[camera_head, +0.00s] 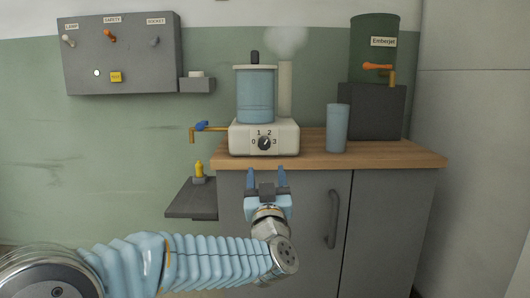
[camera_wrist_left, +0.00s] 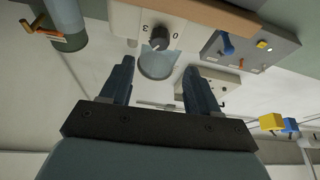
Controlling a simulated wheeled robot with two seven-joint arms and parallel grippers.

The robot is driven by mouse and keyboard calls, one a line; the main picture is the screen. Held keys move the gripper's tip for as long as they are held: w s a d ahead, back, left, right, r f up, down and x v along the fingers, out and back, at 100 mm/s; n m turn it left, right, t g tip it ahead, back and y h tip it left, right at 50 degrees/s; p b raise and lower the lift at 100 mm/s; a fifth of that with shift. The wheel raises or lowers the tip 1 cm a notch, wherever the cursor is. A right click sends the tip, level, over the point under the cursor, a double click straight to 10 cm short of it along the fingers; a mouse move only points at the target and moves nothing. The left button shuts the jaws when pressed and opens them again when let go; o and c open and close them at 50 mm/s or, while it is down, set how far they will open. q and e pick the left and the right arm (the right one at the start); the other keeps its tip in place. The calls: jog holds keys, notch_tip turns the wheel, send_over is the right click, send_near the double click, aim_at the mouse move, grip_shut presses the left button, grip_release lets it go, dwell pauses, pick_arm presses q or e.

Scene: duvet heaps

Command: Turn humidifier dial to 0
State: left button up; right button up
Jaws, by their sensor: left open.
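The humidifier (camera_head: 241,137) has a cream base with a clear blue tank on top, and vapour rises from the spout beside it. Its dark round dial (camera_head: 264,143) is on the front face, with 0 at its left, 1 and 2 above and 3 at its right. I cannot tell clearly which number it points to. The dial also shows in the left wrist view (camera_wrist_left: 160,37), beyond the fingertips. My left gripper (camera_head: 266,172) is open and empty, just below and in front of the dial, apart from it. My right gripper is out of view.
The humidifier stands on a wooden counter (camera_head: 372,159). A blue cup (camera_head: 337,128) and a green Emberjet dispenser (camera_head: 374,48) stand to its right. A tap with a blue handle (camera_head: 203,126) juts out left. A switch panel (camera_head: 122,55) hangs on the wall, above a low shelf (camera_head: 191,201).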

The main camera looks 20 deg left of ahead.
aim_at(265, 147)
pick_arm(q)
jog(key=p+x, duration=0.1)
jog(key=x, duration=1)
jog(key=shift+d+f, duration=0.1)
jog(key=c, duration=1)
jog(key=shift+c, duration=0.2)
